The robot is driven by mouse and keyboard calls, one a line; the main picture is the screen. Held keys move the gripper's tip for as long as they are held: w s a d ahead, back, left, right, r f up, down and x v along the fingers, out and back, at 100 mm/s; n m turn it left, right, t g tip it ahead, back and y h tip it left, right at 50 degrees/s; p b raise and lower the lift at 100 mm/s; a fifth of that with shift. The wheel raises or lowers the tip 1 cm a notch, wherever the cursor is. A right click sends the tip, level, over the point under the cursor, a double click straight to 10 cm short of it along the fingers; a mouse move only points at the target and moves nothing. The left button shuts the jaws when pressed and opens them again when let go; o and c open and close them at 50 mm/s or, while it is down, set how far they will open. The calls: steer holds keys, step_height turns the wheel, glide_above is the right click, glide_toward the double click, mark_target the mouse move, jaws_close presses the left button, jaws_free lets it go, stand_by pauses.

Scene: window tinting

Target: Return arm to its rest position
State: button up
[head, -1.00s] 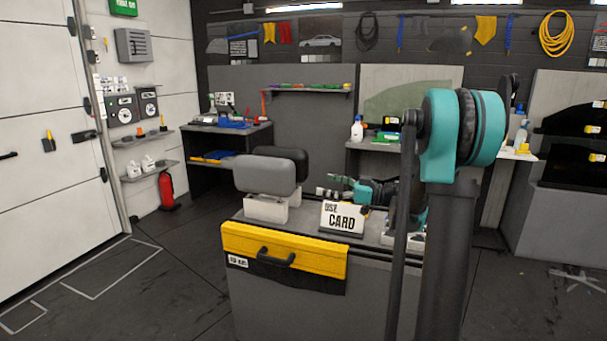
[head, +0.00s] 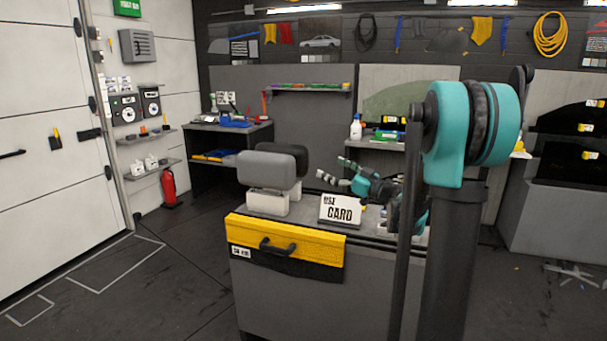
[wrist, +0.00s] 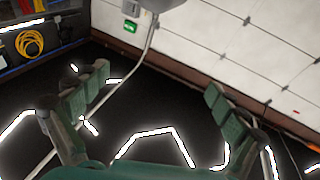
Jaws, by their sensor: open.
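My gripper (head: 331,167) is in the head view above the grey workbench, behind the white card sign and right of the headrests. My arm's column and large teal joint stand at the right of the head view and hide part of the arm.
The workbench (head: 290,298) carries two headrests (head: 266,170) and a card sign (head: 339,209); a yellow-topped panel (head: 285,240) hangs on its front. A side bench (head: 262,133) stands behind. Open dark floor (head: 160,290) lies at the left.

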steer(key=s+d+r+m+t+h, duration=0.1)
steer(key=d+m+t+h, duration=0.7)
steer(key=d+m+h, duration=0.5)
steer(key=s+d+f+g+h, duration=0.3)
steer(key=s+f+h, duration=0.1)
steer(key=f+h, duration=0.15)
steer(key=s+a+f+g, duration=0.1)
steer(key=s+f+g, duration=0.8)
steer(key=s+f, duration=1)
steer(key=shift+a+f, duration=0.25)
steer(key=shift+f, duration=0.1)
steer(key=s+a+f+g, duration=0.1)
steer(key=s+f, duration=0.1)
steer(key=s, duration=0.1)
steer(key=s+a+f+n+g+y, duration=0.1)
steer(key=s+a+f, duration=0.1)
steer(key=s, duration=0.2)
steer(key=s+a+f+g+y, duration=0.1)
steer(key=s+f+g, duration=0.1)
steer(key=s, duration=0.1)
steer(key=shift+s+a, duration=0.25)
steer(key=shift+a, duration=0.05)
steer(key=shift+c, duration=0.3)
